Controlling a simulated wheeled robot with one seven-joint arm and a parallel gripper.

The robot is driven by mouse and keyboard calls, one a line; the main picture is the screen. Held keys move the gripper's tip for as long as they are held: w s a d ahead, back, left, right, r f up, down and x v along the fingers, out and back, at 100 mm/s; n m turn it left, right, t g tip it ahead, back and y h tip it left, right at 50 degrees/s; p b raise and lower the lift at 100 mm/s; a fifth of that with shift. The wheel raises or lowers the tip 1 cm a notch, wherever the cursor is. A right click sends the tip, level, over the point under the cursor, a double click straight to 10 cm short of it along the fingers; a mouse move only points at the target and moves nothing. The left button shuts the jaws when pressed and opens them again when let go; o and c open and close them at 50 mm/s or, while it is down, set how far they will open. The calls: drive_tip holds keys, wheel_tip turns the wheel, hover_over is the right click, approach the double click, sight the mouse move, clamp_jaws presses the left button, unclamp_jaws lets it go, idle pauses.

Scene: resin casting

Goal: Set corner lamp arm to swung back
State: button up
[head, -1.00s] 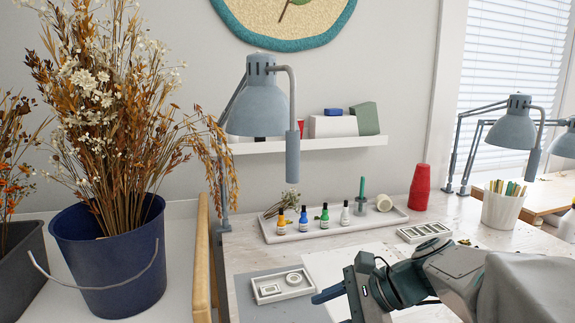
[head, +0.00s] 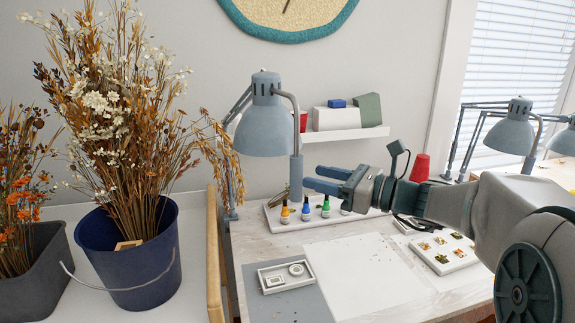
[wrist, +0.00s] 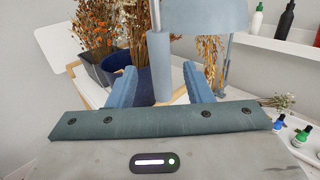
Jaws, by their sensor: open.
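The corner lamp has a blue-grey shade (head: 264,128) at the left of the desk in the head view. A curved rod runs from its top down to a thick upright handle (head: 296,180) on the right of the shade. The lamp's jointed arm (head: 238,108) goes behind the shade to a post (head: 231,195) at the desk's left edge. My gripper (head: 311,177) is open, its fingers pointing left at the handle. In the wrist view the handle (wrist: 161,65) stands upright between the two fingers, with no clear contact. The shade (wrist: 205,16) is above right.
A white tray (head: 274,222) with small bottles stands beneath my gripper. A blue bucket (head: 128,260) of dried flowers is at the left. A wall shelf (head: 345,134) is behind. More lamps (head: 510,135) stand by the window.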

drive_tip(key=p+x, duration=0.1)
drive_tip(key=x, duration=0.7)
drive_tip(key=shift+a, duration=0.1)
drive_tip(key=shift+c, duration=0.4)
clamp_jaws()
